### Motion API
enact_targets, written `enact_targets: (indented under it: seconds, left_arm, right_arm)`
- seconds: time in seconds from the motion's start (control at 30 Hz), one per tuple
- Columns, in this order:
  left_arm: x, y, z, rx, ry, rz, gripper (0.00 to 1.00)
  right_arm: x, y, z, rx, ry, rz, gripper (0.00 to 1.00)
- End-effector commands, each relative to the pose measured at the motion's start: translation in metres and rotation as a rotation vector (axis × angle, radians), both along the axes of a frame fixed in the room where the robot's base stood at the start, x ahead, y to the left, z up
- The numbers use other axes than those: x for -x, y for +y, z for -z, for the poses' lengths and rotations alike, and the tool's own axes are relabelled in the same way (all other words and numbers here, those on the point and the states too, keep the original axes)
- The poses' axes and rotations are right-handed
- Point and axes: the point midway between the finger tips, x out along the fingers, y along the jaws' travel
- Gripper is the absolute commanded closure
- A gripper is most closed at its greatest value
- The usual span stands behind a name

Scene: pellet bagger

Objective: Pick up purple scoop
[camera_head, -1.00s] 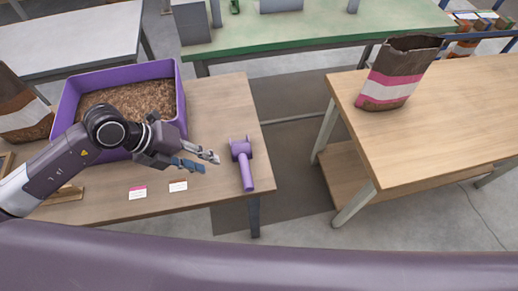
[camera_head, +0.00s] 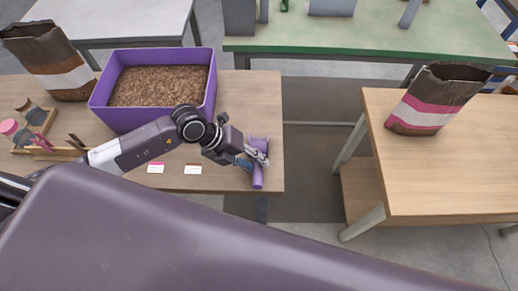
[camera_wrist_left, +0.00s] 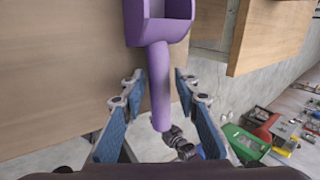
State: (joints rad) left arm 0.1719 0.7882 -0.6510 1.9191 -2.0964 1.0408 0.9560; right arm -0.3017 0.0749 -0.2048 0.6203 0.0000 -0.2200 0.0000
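The purple scoop (camera_head: 258,179) lies near the right edge of the left wooden table, its handle pointing toward me. In the left wrist view the scoop's handle (camera_wrist_left: 159,88) runs between the two blue-padded fingers, and its head is beyond the fingertips at the top. My left gripper (camera_head: 256,160) is over the scoop. It also shows in the left wrist view (camera_wrist_left: 157,90), open, with a gap on each side of the handle. In the head view the gripper hides part of the scoop. My right gripper is in neither view.
A purple bin (camera_head: 112,107) of brown pellets stands behind my left arm. A brown bag (camera_head: 50,62) is at the far left. Label cards (camera_head: 193,169) lie left of the scoop. A second wooden table (camera_head: 440,180) holds a pink-striped bag (camera_head: 428,103), across a floor gap.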

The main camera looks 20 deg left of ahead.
Motion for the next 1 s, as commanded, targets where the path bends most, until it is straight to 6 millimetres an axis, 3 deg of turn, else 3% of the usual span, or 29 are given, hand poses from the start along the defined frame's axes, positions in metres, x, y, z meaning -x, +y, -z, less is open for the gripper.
enact_targets:
  seconds: [0.17, 0.47, 0.83, 1.0]
  left_arm:
    - [0.0, 0.0, 0.0, 0.0, -0.001, 0.0, 0.71]
    - [0.0, 0.0, 0.0, 0.0, -0.001, -0.001, 1.0]
    - [-0.001, 0.0, -0.003, 0.0, -0.002, 0.001, 1.0]
    - [-0.002, 0.0, -0.017, 0.002, -0.005, 0.001, 1.0]
  right_arm:
    - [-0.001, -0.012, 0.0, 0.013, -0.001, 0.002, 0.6]
    - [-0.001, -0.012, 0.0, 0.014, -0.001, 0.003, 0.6]
    - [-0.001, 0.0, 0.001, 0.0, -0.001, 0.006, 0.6]
    - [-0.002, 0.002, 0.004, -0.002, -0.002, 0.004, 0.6]
